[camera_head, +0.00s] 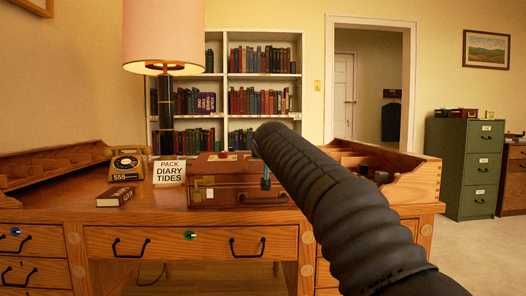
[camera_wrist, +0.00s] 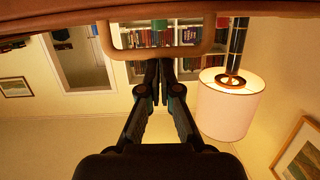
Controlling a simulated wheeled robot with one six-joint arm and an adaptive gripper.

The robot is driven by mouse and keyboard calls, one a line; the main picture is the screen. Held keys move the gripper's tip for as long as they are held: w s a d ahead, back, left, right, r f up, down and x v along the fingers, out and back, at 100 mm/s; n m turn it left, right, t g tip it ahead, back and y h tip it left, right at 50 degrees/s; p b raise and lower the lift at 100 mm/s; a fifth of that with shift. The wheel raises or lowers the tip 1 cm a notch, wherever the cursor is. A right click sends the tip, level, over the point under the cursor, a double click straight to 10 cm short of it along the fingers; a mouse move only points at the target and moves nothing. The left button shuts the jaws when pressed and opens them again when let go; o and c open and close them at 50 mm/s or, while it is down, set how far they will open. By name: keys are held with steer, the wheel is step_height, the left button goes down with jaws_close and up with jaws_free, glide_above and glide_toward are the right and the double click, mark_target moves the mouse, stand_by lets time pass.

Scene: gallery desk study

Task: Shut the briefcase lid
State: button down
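The brown briefcase (camera_head: 225,192) lies on the wooden desk, with a pale patch on its left front. Its upper part (camera_head: 215,168) shows behind the front edge; I cannot tell clearly how far the lid is open. My gripper (camera_head: 265,180) is at the briefcase's right half, mostly hidden behind my black arm. In the upside-down wrist view, my gripper (camera_wrist: 158,68) has its two fingers together with nothing seen between them. A tan handle loop (camera_wrist: 160,53) crosses near the fingertips, below a brown edge (camera_wrist: 160,9); contact cannot be told.
Left of the briefcase stand a white sign (camera_head: 169,172), a yellow telephone (camera_head: 127,164), a red-brown book (camera_head: 115,196) and a lamp (camera_head: 163,40). A wooden organiser (camera_head: 410,177) stands at the desk's right end. A bookcase (camera_head: 222,108) is behind.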

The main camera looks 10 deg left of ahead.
steer(key=f, duration=0.3)
steer(key=shift+w+a+g, duration=0.2)
steer(key=shift+w+g, duration=0.1)
step_height(320, 180, up, 7)
steer(key=s+p, duration=0.1)
steer(key=p, duration=0.3)
steer(key=b, duration=0.5)
glide_toward(262, 170)
steer(key=r, duration=0.1)
step_height(262, 170, down, 10)
steer(key=s+d+n+g+h, duration=0.1)
steer(key=s+g, duration=0.1)
steer(key=s+d+f+g+h+p, duration=0.2)
steer(key=s+d+f+g, duration=0.2)
steer(key=s+d+f, duration=0.45)
steer(key=s+d+f+m+g+p, duration=0.1)
steer(key=s+d+p, duration=0.1)
steer(key=s+d, duration=0.4)
steer(key=s+d+f+m+p, duration=0.1)
steer(key=s+d, duration=0.5)
steer(key=s, duration=0.6)
steer(key=s+d+f+m+g+h+p, duration=0.1)
steer(key=s+d+f+m+p, duration=0.1)
steer(key=s+d+p, duration=0.3)
steer(key=shift+s+d+f+g, duration=0.3)
steer(key=shift+s+d+f, duration=0.4)
steer(key=shift+s, duration=1.3)
